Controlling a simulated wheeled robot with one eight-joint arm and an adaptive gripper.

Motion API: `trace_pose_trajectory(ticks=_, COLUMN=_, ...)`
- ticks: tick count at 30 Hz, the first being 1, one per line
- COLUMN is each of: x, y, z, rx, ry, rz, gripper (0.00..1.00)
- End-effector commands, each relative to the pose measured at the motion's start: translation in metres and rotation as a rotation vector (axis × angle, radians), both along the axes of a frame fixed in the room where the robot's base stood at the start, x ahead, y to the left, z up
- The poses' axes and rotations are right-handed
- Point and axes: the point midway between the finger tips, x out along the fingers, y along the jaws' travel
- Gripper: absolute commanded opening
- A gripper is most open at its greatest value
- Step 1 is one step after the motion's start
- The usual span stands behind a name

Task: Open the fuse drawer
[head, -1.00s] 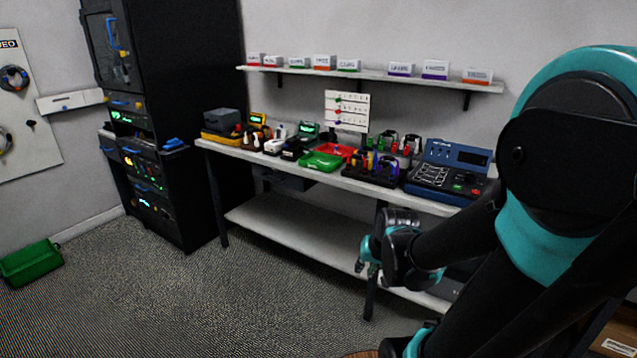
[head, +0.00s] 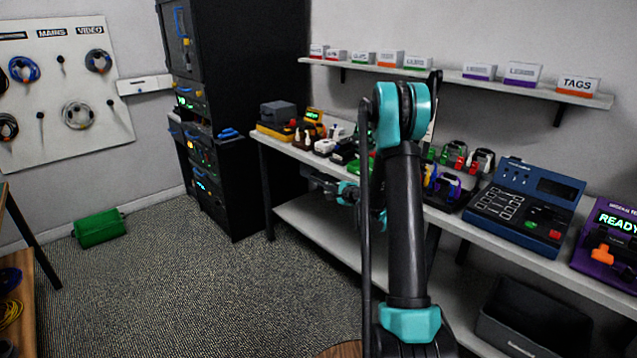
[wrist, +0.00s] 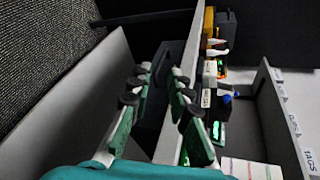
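A dark drawer unit (head: 312,173), which I take for the fuse drawer, hangs under the left part of the bench top. In the wrist view a dark box shape (wrist: 171,53), likely the same drawer, lies beyond my fingertips under the bench edge. Whether it is open at all is too small to tell. My gripper (wrist: 162,78) is open and empty, with its teal and black fingers apart and pointing towards that shape. In the head view my gripper (head: 347,190) is at the bench front, partly hidden behind my arm.
The bench top (head: 455,222) holds testers, trays and cable tools. A lower shelf (head: 310,222) runs beneath it, with a dark bin (head: 530,325) at right. A black rack (head: 250,90) stands left. A green box (head: 100,228) lies on open carpet.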

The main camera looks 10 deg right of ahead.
Motion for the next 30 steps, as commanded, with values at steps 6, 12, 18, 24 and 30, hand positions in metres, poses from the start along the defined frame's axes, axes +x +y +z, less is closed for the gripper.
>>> trace_pose_trajectory(ticks=6, x=0.035, y=-0.022, z=-0.028, rx=0.19, ry=-0.019, rz=-0.101, gripper=0.19)
trace_pose_trajectory(ticks=12, x=0.047, y=-0.026, z=-0.036, rx=0.245, ry=-0.024, rz=-0.126, gripper=0.19)
trace_pose_trajectory(ticks=18, x=0.072, y=-0.018, z=-0.041, rx=0.243, ry=-0.023, rz=-0.125, gripper=0.19)
trace_pose_trajectory(ticks=24, x=0.109, y=-0.006, z=-0.05, rx=0.243, ry=-0.023, rz=-0.125, gripper=0.19)
trace_pose_trajectory(ticks=30, x=0.145, y=0.006, z=-0.058, rx=0.243, ry=-0.023, rz=-0.124, gripper=0.19)
